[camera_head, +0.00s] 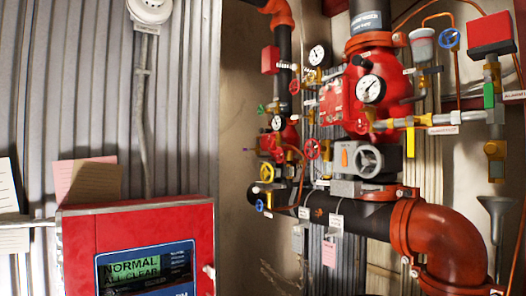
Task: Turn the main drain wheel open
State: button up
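The pipework holds several handwheels, and their tags are too small to read, so I cannot tell which is the main drain wheel. A large grey wheel (367,160) sits on a grey housing at the centre of the riser. A red wheel (312,149) is just left of it, and another red wheel (294,87) is higher up. A blue wheel (449,38) is at the upper right. A yellow wheel (267,172) and a small blue wheel (260,205) are at the lower left of the pipes. My gripper is not in view.
A red panel (75,250) with a display reading "NORMAL ALL CLEAR" stands at the lower left. A thick orange elbow pipe (440,237) bends down at the lower right. Gauges (371,89) and thin copper lines crowd the wheels. A funnel (497,207) is at the far right.

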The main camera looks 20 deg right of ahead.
aim_at(311, 149)
jog(key=u, duration=2.3)
jog(key=k, duration=1.2)
jog(key=z, duration=1.7)
jog(key=i, duration=1.85)
jog(key=z, duration=0.1)
